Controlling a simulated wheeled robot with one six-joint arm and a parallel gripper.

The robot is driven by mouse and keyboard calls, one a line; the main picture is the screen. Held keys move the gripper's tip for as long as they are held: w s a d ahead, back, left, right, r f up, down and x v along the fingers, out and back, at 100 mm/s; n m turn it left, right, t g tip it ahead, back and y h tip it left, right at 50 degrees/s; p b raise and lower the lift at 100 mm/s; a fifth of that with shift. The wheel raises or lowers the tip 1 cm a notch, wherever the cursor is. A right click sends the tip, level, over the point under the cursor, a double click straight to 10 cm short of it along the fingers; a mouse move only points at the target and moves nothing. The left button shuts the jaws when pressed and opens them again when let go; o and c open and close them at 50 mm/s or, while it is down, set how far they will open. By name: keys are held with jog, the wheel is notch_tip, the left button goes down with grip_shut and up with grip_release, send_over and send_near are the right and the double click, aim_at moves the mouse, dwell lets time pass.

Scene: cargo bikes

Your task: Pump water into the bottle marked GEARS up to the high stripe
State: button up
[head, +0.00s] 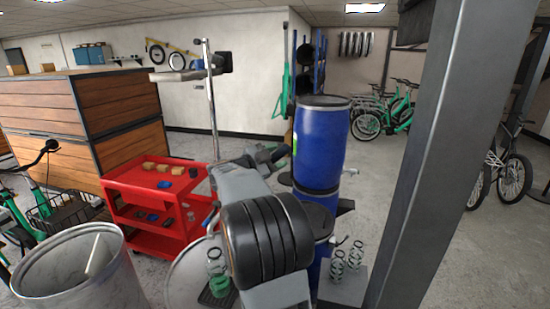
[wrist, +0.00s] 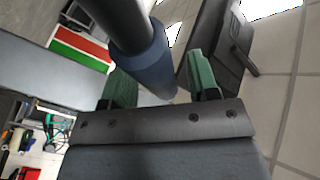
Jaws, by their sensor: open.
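A clear greenish bottle (head: 216,274) stands at lower centre on a dark base, left of my arm. Two clear bottles with dark stripes, one (head: 337,266) left of the other (head: 355,254), stand on a grey stand. No GEARS marking or water level is readable.
A grey post (head: 425,150) rises at right. A red cart (head: 150,182) with small items and a grey bin (head: 78,275) are at left.

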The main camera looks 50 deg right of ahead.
grip_shut()
dwell(0.3)
jog(key=shift+s+d+f+b, duration=0.15)
jog(key=shift+s+f+b, duration=0.2)
jog(key=shift+f+b, duration=0.1)
jog(key=s+d+f+m+t+y+b, duration=0.1)
jog(key=s+f+m+y+b, duration=0.1)
jog(key=f, duration=0.6)
jog(key=s+d+f+m+t+y+b, duration=0.1)
jog(key=s+f+m+t+y+b, duration=0.1)
jog(key=f+m+b, duration=0.2)
jog(key=shift+s+d+f+y+b, duration=0.15)
jog(key=shift+s+f+y+b, duration=0.2)
jog(key=shift+f, duration=1.65)
